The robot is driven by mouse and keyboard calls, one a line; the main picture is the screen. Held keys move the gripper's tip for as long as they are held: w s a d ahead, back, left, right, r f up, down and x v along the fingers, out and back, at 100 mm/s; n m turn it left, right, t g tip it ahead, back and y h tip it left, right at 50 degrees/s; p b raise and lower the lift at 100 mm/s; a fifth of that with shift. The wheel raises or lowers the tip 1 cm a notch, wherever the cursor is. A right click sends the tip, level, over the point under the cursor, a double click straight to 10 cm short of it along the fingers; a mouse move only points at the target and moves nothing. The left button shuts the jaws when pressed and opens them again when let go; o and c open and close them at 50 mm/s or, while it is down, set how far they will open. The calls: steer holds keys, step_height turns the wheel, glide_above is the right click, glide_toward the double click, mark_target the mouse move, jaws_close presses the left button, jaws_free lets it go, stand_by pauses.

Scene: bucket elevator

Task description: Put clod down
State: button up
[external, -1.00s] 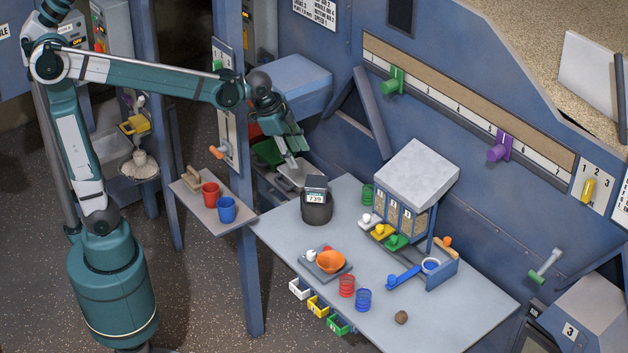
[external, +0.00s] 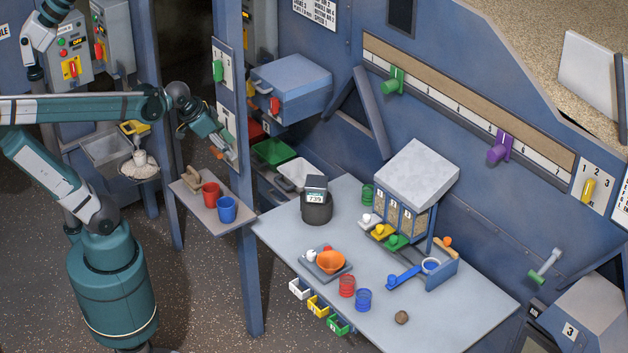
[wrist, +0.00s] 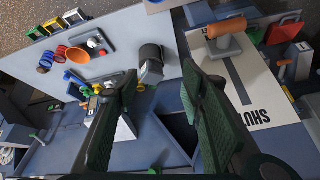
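A small brown clod (external: 401,317) lies on the grey table (external: 450,307), near its front right edge. My gripper (external: 222,140) is at the post panel left of the table, far from the clod. In the wrist view my gripper (wrist: 160,72) has its two green fingers wide apart with nothing between them. The orange handle (wrist: 225,28) of a slide plate marked SHUT shows just beyond the right finger.
A shelf (external: 203,207) with a red cup (external: 210,194) and a blue cup (external: 226,209) stands below my gripper. Green (external: 275,152) and white (external: 297,173) bins are to its right. A black pot (external: 316,208) and an orange bowl (external: 330,261) stand on the table.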

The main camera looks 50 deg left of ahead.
steer(key=s+a+f+n+t, duration=0.1)
steer(key=s+a+f+n, duration=0.2)
steer(key=s+a, duration=0.2)
steer(key=shift+s+a+f+y, duration=0.15)
steer(key=shift+s+f+y, duration=0.2)
steer(key=shift+s, duration=0.6)
stand_by(0.5)
